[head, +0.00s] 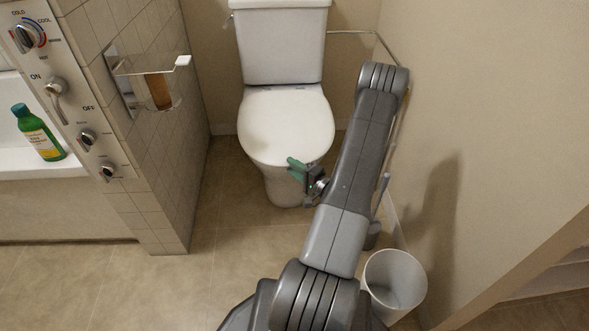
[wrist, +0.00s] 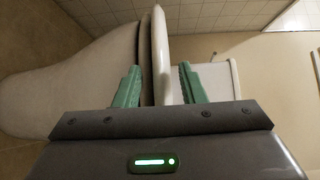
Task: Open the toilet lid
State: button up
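The toilet (head: 282,185) stands against the back wall, and its white lid (head: 290,125) lies closed over the bowl. My gripper (head: 297,168) is at the front right rim of the lid in the head view. In the wrist view, which is turned on its side, my gripper's (wrist: 161,88) two green fingers are apart. The thin white edge of the lid (wrist: 162,50) runs between them, with a visible gap to each finger. The bowl (wrist: 85,75) fills the left, and the tank (wrist: 215,80) shows behind the right finger. Contact with the lid cannot be seen.
The floor (head: 220,240) in front of the toilet is clear.

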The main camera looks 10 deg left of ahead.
grip_shut()
jog(key=shift+r, duration=0.1)
